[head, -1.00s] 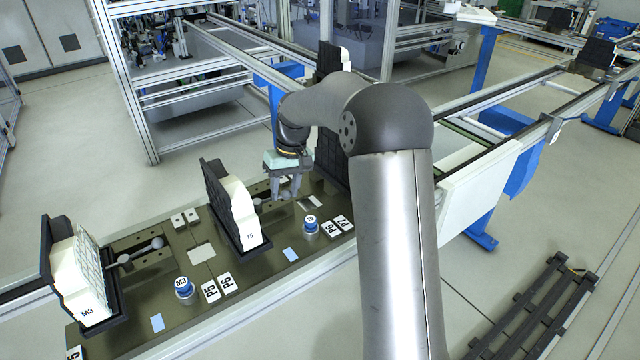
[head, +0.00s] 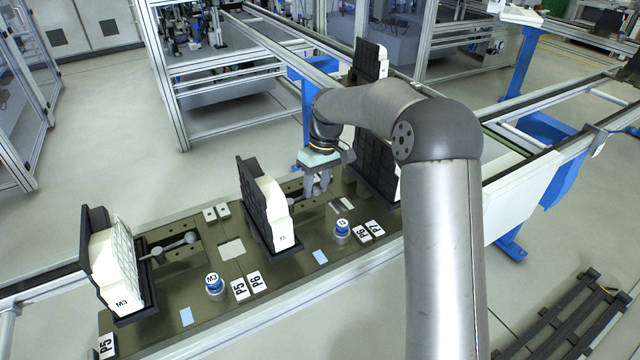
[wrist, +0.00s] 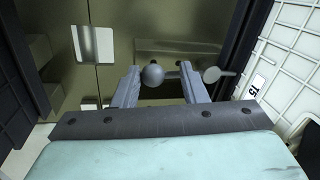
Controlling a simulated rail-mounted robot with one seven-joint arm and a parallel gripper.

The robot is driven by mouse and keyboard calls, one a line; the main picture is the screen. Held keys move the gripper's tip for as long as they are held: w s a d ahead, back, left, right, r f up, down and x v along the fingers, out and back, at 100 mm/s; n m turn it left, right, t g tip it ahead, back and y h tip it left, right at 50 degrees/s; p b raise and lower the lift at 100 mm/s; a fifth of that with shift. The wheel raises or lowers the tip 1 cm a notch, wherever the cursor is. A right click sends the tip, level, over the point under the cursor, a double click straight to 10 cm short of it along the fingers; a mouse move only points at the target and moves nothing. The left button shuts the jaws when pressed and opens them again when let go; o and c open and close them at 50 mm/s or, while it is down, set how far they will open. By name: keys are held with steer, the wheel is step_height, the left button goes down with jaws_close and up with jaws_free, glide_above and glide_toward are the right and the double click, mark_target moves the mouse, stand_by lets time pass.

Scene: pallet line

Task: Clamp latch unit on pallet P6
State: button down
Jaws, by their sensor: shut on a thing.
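Pallet P6 (head: 232,248) is the middle stretch of the olive plate, between the P5/P6 labels and the P6/P7 labels (head: 363,237). An upright black-backed fixture with a white block marked T5 (head: 268,203) stands on it. My gripper (head: 318,187) points down just right of and behind this fixture. In the wrist view my fingers (wrist: 160,84) are closed around the latch lever, with its round grey ball (wrist: 152,75) between them. A flat round lever end (wrist: 217,75) lies to the right. In the head view the lever is mostly hidden by the fixture and gripper.
A similar fixture marked M3 (head: 112,265) stands left, with a ball-ended lever (head: 180,242) beside it. A tall black fixture (head: 375,165) stands close right of my gripper.

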steer(key=shift+s+a+f, duration=0.3)
steer(key=shift+a+f, duration=0.1)
steer(key=shift+a, duration=0.05)
steer(key=c, duration=0.9)
jaws_free()
steer(key=shift+a, duration=0.1)
steer(key=shift+o, duration=1.1)
steer(key=shift+a, duration=0.1)
steer(key=shift+w+d+r, duration=0.15)
steer(key=shift+d, duration=0.05)
steer(key=shift+w+d+r, duration=0.1)
steer(key=shift+d+r, duration=0.05)
steer(key=shift+r, duration=0.1)
step_height(320, 180, up, 17)
steer(key=w+d, duration=0.1)
steer(key=d, duration=0.1)
steer(key=shift+w+d+f+b, duration=0.2)
steer(key=shift+w+b, duration=0.1)
steer(key=shift+w, duration=0.1)
